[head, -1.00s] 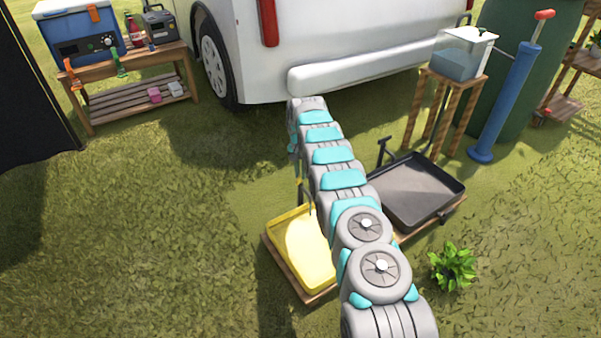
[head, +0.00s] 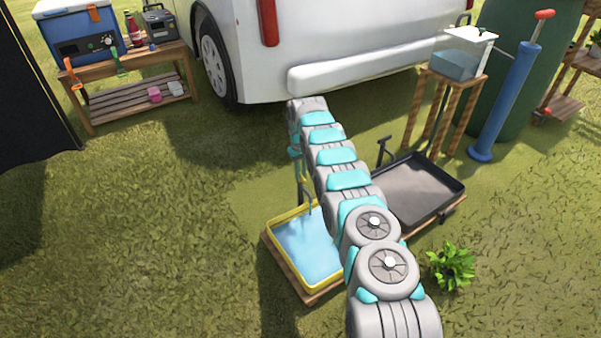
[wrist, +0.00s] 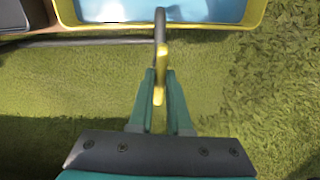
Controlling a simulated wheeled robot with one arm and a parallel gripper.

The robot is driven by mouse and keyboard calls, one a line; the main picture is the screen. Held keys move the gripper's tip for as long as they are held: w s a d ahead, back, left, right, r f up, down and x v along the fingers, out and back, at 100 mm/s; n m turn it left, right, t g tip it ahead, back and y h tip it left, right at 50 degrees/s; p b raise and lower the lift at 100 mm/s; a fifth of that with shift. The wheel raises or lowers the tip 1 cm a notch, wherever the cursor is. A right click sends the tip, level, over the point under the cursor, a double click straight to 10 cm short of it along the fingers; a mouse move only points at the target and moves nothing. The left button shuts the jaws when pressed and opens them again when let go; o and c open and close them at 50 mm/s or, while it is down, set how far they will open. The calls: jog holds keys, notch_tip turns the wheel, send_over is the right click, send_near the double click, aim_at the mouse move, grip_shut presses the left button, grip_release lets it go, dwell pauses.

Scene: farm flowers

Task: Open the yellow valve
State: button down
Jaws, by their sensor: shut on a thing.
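The yellow valve handle (wrist: 159,75) stands between the two green fingers of my gripper (wrist: 160,95) in the wrist view. My gripper is shut on it. A grey pipe (wrist: 160,24) runs from the handle toward the yellow tray. The yellow tray (head: 272,254) sits on a wooden base in the head view and holds blue water (head: 310,250). The tray's rim also shows at the top of the wrist view (wrist: 100,27).
A black tray (head: 418,190) lies right of the yellow one. A green plant (head: 452,265) stands on the grass near my arm. A white vehicle (head: 340,40), a wooden stand (head: 440,105) and a blue pump (head: 505,100) are behind. Open grass lies left.

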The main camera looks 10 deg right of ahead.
jog(key=shift+w+r+n, duration=0.1)
jog(key=shift+n, duration=0.5)
jog(key=c, duration=0.9)
grip_release()
jog(key=shift+o, duration=0.2)
jog(key=shift+r, duration=3.85)
